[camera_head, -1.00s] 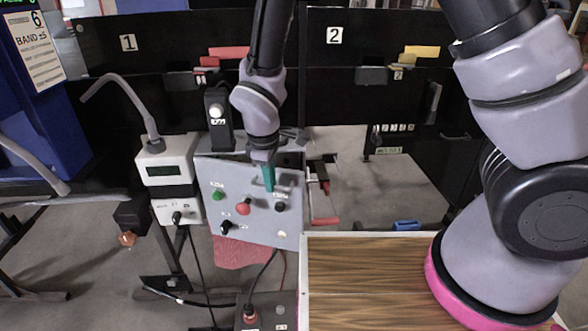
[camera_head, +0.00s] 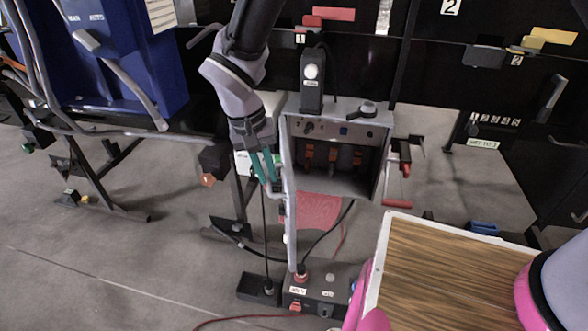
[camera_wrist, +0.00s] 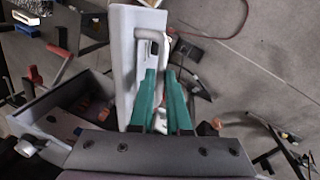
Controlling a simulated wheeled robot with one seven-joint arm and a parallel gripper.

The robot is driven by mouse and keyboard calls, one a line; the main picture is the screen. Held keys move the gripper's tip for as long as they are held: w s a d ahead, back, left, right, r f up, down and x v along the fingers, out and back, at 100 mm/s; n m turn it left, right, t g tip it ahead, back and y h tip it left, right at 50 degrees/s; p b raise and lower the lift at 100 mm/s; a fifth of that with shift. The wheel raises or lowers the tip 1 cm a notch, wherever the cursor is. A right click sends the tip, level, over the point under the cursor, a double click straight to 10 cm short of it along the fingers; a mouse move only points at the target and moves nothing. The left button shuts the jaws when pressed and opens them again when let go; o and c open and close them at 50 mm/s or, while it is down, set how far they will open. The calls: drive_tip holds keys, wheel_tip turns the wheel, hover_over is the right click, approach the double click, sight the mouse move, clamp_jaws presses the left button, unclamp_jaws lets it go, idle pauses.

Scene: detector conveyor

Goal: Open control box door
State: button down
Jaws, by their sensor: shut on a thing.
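The grey control box (camera_head: 350,106) stands with its front open, showing a dark interior with orange and blue parts. Its door (camera_head: 291,225) is swung out on the left side of the box and shows nearly edge-on. My gripper (camera_head: 265,167), with teal fingers, is on the door's outer face and shut on the door handle (camera_head: 276,192). In the wrist view, my fingers (camera_wrist: 163,90) point at the pale handle (camera_wrist: 166,38) beside the white door (camera_wrist: 123,45). The box (camera_wrist: 45,105) lies left of the door there. The door's outer buttons are mostly hidden.
A wood-topped table (camera_head: 440,265) with a pale edge stands at right. A lower switch box (camera_head: 320,290) with cables sits below the door. A blue cabinet (camera_head: 125,60) stands at left. Open grey floor (camera_head: 110,265) lies at lower left.

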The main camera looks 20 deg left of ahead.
drive_tip(key=shift+s+a+m, duration=0.15)
drive_tip(key=shift+a+m, duration=0.3)
drive_tip(key=shift+a, duration=0.4)
drive_tip(key=shift+s+a+m, duration=0.2)
drive_tip(key=shift+a+m, duration=0.2)
drive_tip(key=shift+a, duration=0.5)
drive_tip(key=shift+s+a+m, duration=0.15)
drive_tip(key=shift+a+m, duration=0.3)
drive_tip(key=shift+a, duration=0.4)
drive_tip(key=c, duration=0.9)
unclamp_jaws()
drive_tip(key=r, duration=0.3)
drive_tip(key=a+r, duration=0.1)
drive_tip(key=r, duration=0.3)
drive_tip(key=a+r, duration=0.1)
drive_tip(key=r, duration=0.2)
drive_tip(key=shift+s+r, duration=0.25)
drive_tip(key=shift+r, duration=0.05)
